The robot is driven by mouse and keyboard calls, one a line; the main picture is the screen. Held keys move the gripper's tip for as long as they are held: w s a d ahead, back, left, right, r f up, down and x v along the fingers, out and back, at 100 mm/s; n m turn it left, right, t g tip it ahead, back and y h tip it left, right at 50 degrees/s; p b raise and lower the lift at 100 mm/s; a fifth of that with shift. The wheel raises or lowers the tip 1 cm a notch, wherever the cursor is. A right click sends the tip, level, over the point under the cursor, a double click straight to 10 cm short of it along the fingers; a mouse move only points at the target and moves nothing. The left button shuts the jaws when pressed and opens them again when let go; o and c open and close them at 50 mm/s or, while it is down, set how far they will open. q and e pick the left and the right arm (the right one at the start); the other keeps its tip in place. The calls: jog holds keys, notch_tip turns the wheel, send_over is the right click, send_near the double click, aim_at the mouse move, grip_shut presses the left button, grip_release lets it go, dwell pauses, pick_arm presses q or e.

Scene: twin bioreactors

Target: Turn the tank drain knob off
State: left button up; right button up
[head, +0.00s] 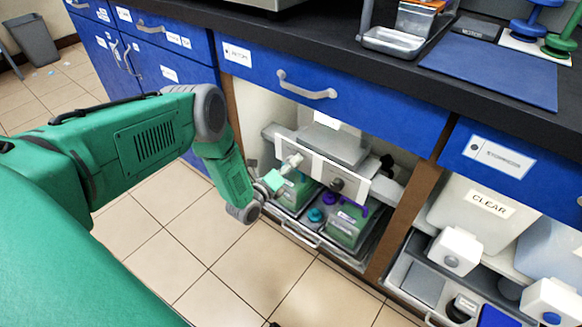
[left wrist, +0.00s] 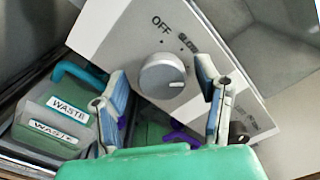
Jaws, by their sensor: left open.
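A light grey control panel (head: 318,166) sits inside the open bay under the drawer. In the left wrist view, the panel (left wrist: 118,32) carries a round grey knob (left wrist: 162,75) with "OFF" printed above it. Another dark knob (head: 337,184) shows farther right on the panel. My right gripper is not in view.
Green waste containers (head: 345,228) with teal and purple handles stand in a tray below the panel; one (left wrist: 62,112) reads "WASTE". A blue drawer (head: 330,92) and dark countertop (head: 400,85) overhang the bay. The tiled floor (head: 235,262) in front is clear.

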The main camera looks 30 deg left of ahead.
pick_arm(q)
jog(key=shift+d, duration=0.1)
jog(key=c, duration=1.2)
jog(key=shift+o, duration=0.2)
